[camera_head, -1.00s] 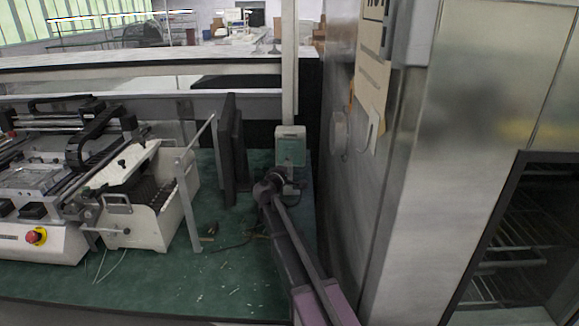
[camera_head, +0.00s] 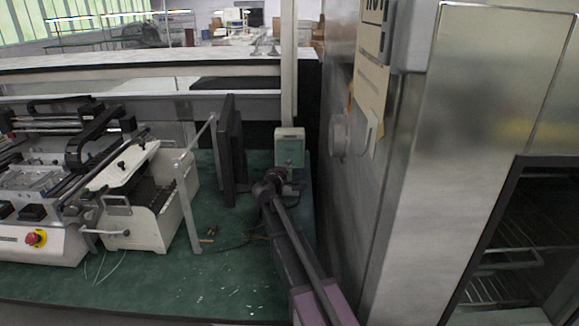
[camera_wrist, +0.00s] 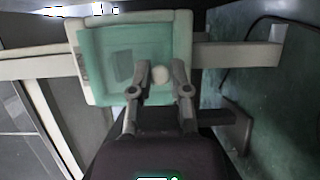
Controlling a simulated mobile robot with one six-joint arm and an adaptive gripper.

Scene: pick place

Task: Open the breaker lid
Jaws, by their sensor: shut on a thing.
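The breaker box (camera_head: 279,134) is a small pale box with a translucent green lid (camera_head: 291,153), at the back of the green bench beside a white post. In the wrist view the pale box rim (camera_wrist: 184,35) surrounds the green lid (camera_wrist: 100,50). My gripper (camera_wrist: 161,71) is at the lid's lower edge, its two fingers on either side of a small pale round spot on the lid. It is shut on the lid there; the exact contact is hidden. In the head view my gripper (camera_head: 274,180) is just below the box. The lid looks down over the box front.
A dark upright panel (camera_head: 231,150) stands close left of the box. A tall metal cabinet (camera_head: 440,150) rises close on the right. Thin cables lie on the bench (camera_head: 225,285).

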